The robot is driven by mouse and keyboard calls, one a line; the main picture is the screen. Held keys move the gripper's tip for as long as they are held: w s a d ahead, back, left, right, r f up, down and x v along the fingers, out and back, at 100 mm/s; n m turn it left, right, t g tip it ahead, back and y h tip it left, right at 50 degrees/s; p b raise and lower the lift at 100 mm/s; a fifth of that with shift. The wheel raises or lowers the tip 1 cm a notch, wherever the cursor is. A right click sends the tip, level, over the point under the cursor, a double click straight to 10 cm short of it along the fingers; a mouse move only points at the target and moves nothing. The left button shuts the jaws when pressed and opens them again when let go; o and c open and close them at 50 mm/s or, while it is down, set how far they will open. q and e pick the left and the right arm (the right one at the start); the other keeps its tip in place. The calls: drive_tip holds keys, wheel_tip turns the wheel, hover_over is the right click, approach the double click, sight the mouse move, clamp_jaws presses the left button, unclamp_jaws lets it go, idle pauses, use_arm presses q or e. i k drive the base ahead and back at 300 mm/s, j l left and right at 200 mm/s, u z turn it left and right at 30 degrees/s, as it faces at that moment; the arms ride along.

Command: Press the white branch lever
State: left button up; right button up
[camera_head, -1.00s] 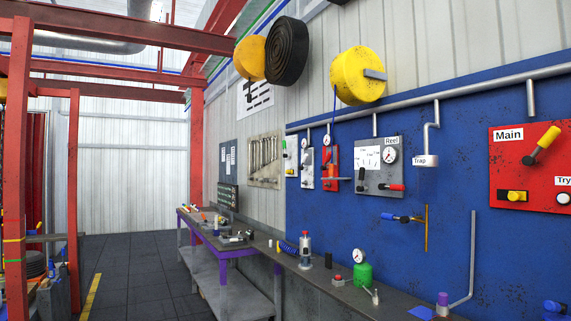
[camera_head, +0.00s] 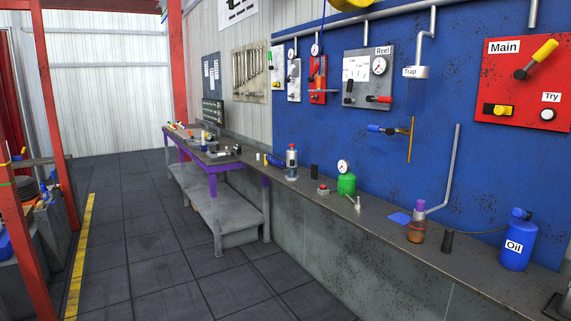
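Two narrow white panels hang side by side at the left end of the blue wall board. The nearer white panel (camera_head: 294,86) has a round gauge at its top and a small dark lever-like part on its front. The farther white panel (camera_head: 277,72) also carries small dark parts. Both are too small to tell which lever is the white branch lever or how it is set. A red panel (camera_head: 318,83) with a gauge hangs just right of them. Neither of my grippers is in view.
A long dark bench (camera_head: 390,228) runs below the board, holding a blue Oil can (camera_head: 517,243), a green gauge bottle (camera_head: 346,185) and small items. A purple-legged table (camera_head: 213,183) stands farther off. The tiled floor (camera_head: 150,240) at left is open. A red post (camera_head: 53,120) stands at far left.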

sight(290, 74)
drive_tip(key=i+j+u, duration=0.4)
drive_tip(key=i, duration=0.25)
drive_tip(key=i+u, duration=0.35)
drive_tip(key=i, duration=0.35)
drive_tip(key=i+z, duration=0.2)
drive_tip(key=i, duration=0.2)
drive_tip(key=i+j+z, duration=0.15)
drive_tip(key=i, duration=0.3)
drive_tip(key=i+j+z, duration=0.2)
drive_tip(key=i, duration=0.2)
drive_tip(key=i+j+z, duration=0.15)
drive_tip(key=i, duration=0.25)
drive_tip(key=i+j+z, duration=0.9)
drive_tip(key=j, duration=0.2)
